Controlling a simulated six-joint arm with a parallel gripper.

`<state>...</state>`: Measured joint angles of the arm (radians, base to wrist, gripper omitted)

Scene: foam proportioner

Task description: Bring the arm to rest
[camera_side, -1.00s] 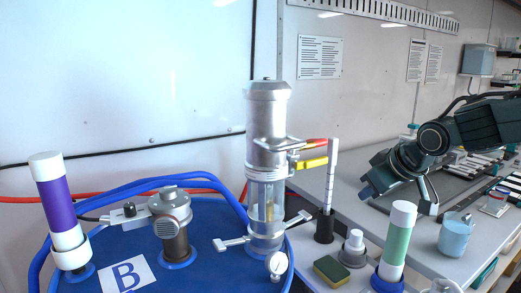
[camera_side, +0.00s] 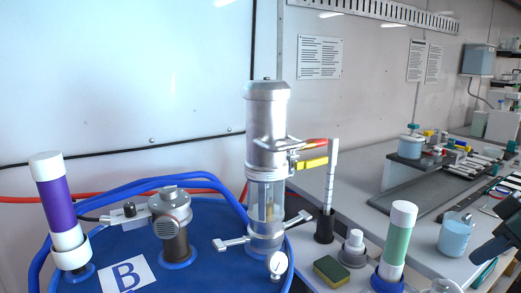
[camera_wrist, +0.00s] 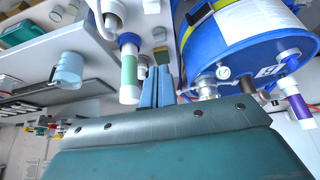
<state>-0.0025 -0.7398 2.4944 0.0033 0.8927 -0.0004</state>
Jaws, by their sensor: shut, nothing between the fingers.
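My gripper (camera_wrist: 157,72) shows in the wrist view as two blue-grey fingers side by side, closed together with nothing between them. In the side view a dark part of my arm's end (camera_side: 498,240) shows at the right edge, cut off by the frame. It appears to hang free of the bench, near the beaker of light blue liquid (camera_side: 455,236). The wrist view shows that beaker (camera_wrist: 69,70) at the left and the green tube with white cap (camera_wrist: 129,68) just left of the fingers.
The blue drum (camera_side: 190,225) carries the metal proportioner column (camera_side: 267,150) and a purple tube (camera_side: 58,200). A sponge (camera_side: 331,270) and the green tube (camera_side: 396,245) stand at the front.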

